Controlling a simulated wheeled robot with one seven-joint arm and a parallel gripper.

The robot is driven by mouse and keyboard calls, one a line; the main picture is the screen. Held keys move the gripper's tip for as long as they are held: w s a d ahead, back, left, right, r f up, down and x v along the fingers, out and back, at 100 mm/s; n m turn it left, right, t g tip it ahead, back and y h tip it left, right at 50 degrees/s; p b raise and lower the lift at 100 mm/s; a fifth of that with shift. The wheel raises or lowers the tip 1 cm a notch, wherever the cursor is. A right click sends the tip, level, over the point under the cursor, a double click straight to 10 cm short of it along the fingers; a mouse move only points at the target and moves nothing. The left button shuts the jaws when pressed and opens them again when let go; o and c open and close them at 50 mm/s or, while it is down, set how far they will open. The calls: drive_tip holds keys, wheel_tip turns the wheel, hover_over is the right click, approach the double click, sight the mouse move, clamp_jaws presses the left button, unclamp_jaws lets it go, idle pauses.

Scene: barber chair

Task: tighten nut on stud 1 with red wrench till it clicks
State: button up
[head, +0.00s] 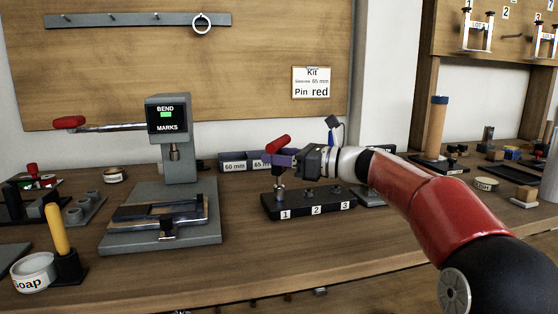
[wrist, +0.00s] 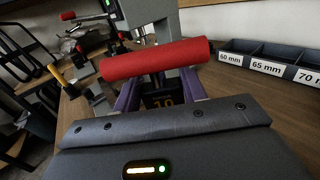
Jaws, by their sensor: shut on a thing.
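The red wrench (head: 278,144) has its red handle tilted above my gripper (head: 282,160). In the wrist view the handle (wrist: 155,62) lies across the purple fingers of my gripper (wrist: 158,82), which are shut on the wrench. A small dark display with orange digits (wrist: 163,101) shows between the fingers; I cannot read it surely. The black block (head: 315,204) carries the labels 1, 2 and 3. A metal piece (head: 279,192) stands upright at stud 1, right under my gripper. Whether the wrench is seated on the nut is hidden.
A grey bending press (head: 168,125) with a red-knobbed lever stands left of the block. Labelled bins (head: 234,162) sit behind it. A yellow-handled tool (head: 57,230) and a soap tin (head: 33,272) are at the front left. The bench front is clear before the block.

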drive_tip(key=shift+m+t+h+b, duration=1)
drive_tip(key=shift+m+t+b, duration=0.3)
drive_tip(key=shift+t, duration=0.5)
drive_tip(key=shift+m+t+h, duration=0.3)
drive_tip(key=shift+m+t, duration=0.2)
